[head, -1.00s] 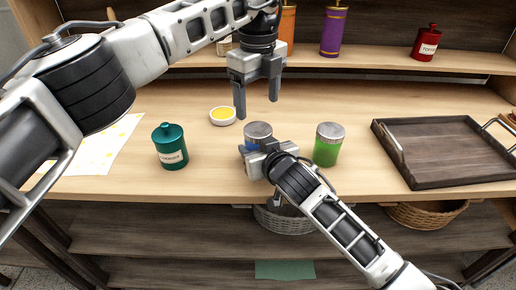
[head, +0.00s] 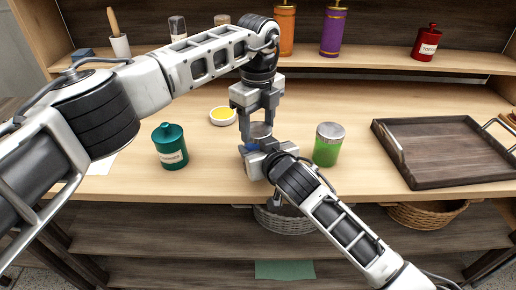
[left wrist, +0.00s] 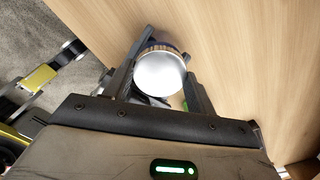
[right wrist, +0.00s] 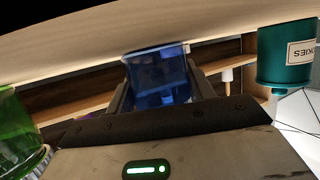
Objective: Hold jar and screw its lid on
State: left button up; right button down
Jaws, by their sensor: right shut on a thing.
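The jar, blue and see-through, stands on the counter with a silver lid (head: 261,130) on top. My right gripper (head: 258,150) is shut on the jar's body from the front. The blue jar (right wrist: 158,75) shows between its fingers in the right wrist view. My left gripper (head: 258,121) points down from above, open, with one finger on each side of the lid. In the left wrist view the round lid (left wrist: 159,74) sits between the spread fingers. I cannot tell whether either finger touches it, or how tightly the lid sits.
A green jar (head: 327,150) with a silver lid stands close on the right. A teal canister (head: 170,152) stands to the left and a white bowl of yellow (head: 222,123) behind left. A dark tray (head: 437,181) lies at the right. The counter's front edge is near my right gripper.

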pick_arm(q)
jog(key=m, duration=1.3)
jog(key=o, duration=1.1)
jog(key=shift+r, duration=2.25)
jog(key=shift+c, duration=0.5)
